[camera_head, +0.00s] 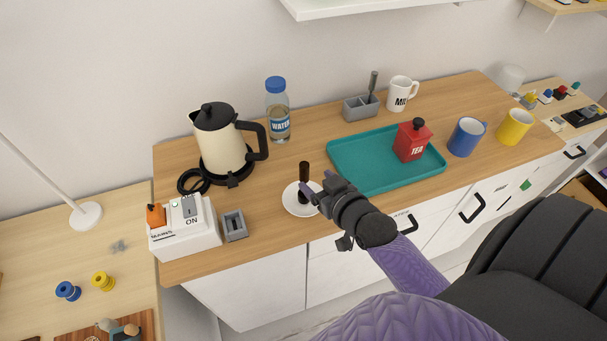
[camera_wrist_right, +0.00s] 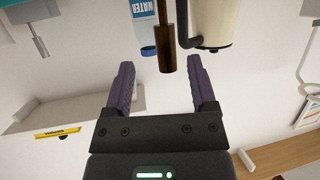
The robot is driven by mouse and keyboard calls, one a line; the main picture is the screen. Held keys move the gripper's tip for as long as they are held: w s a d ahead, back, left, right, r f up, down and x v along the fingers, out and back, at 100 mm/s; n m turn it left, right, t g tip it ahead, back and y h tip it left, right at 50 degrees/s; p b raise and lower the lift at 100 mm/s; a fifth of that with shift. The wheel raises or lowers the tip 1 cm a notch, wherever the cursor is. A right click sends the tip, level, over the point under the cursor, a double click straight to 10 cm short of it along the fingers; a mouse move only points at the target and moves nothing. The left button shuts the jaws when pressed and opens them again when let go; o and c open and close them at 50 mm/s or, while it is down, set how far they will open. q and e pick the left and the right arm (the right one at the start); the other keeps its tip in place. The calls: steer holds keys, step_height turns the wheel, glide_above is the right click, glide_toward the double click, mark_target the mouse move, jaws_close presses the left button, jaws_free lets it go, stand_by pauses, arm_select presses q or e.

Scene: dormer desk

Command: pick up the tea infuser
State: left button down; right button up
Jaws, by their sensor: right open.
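The tea infuser (camera_head: 304,172), a dark brown upright rod with a dark lower end, stands on a small white saucer (camera_head: 291,204) near the counter's front edge. My right gripper (camera_head: 318,191) is open and empty, just right of the infuser, low over the saucer's right side. In the right wrist view, which is upside down, the infuser's brown rod (camera_wrist_right: 165,45) hangs from the top edge, lined up between the fingertips (camera_wrist_right: 161,67); no finger touches it. The infuser's lower end is out of that view. My left gripper is not in view.
A kettle (camera_head: 221,140) and water bottle (camera_head: 278,112) stand behind the saucer. A grey slotted block (camera_head: 234,225) and switch box (camera_head: 184,232) are left. A teal tray (camera_head: 365,178) with a red tea tin (camera_head: 411,142) is right.

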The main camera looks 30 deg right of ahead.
mark_target(307, 178)
steer(key=x, duration=0.2)
steer(key=b+x, duration=0.1)
steer(key=x, duration=0.1)
steer(key=b+x, duration=0.1)
steer(key=x, duration=0.2)
steer(key=shift+a+f, duration=0.25)
steer(key=shift+f, duration=0.05)
steer(key=shift+r, duration=0.1)
steer(key=shift+c, duration=1.9)
jaws_close()
